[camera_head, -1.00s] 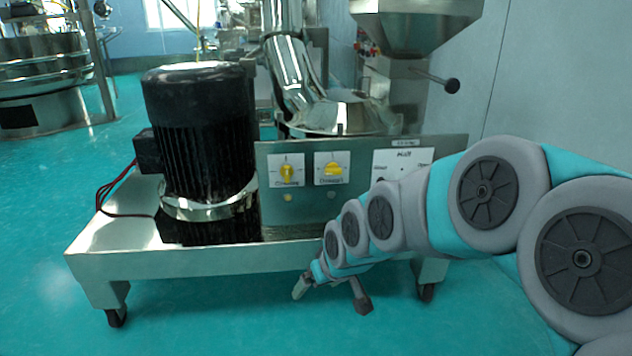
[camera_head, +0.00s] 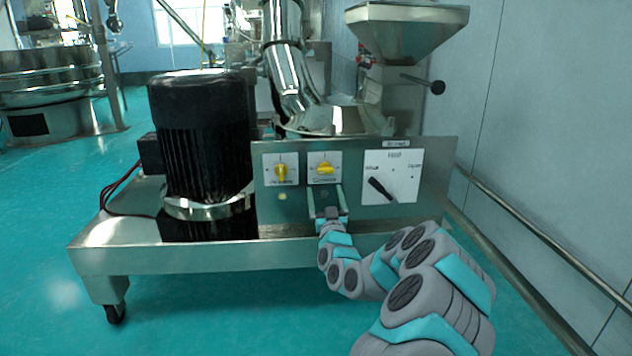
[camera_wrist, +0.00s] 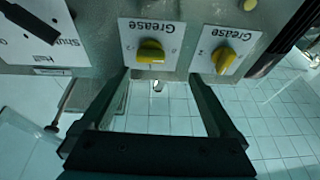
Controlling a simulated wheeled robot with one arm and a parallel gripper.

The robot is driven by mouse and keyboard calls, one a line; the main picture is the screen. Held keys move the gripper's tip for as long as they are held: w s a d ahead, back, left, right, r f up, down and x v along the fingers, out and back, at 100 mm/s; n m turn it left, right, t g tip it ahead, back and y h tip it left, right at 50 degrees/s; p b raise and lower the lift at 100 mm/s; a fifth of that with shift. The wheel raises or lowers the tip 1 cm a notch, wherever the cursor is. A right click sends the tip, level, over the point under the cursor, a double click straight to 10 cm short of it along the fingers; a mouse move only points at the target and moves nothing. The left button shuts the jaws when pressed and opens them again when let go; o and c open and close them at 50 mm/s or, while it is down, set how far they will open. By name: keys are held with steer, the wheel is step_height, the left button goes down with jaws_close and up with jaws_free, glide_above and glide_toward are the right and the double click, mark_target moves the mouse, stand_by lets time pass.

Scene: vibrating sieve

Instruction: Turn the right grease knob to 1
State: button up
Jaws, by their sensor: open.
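The right grease knob (camera_head: 325,169) is yellow, on a white label on the grey control panel, with its grip lying about level. It also shows in the wrist view (camera_wrist: 150,51), where the picture is upside down and the knob is the left of the two. The left grease knob (camera_head: 281,171) is yellow and nearly upright; it shows in the wrist view (camera_wrist: 223,61). The label marks are too small to read surely. My gripper (camera_head: 327,191) is open, pointing at the panel just below the right knob. In the wrist view its fingers (camera_wrist: 158,77) are spread, with nothing between them.
A black shutter lever (camera_head: 380,188) on a white plate is right of the knobs. A black motor (camera_head: 203,135) stands left of the panel on a wheeled metal cart (camera_head: 150,257). A wall rail (camera_head: 540,232) runs along the right. The floor in front is clear.

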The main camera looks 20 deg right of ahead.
mark_target(326, 173)
steer(key=shift+h, duration=0.4)
steer(key=shift+d+x, duration=0.2)
steer(key=shift+x, duration=1.05)
steer(key=shift+d+x, duration=0.2)
steer(key=shift+x, duration=1.05)
steer(key=shift+d+x, duration=0.25)
steer(key=shift+x, duration=1)
steer(key=shift+s, duration=0.15)
steer(key=shift+c, duration=0.2)
steer(key=shift+m, duration=0.3)
steer(key=c, duration=1.3)
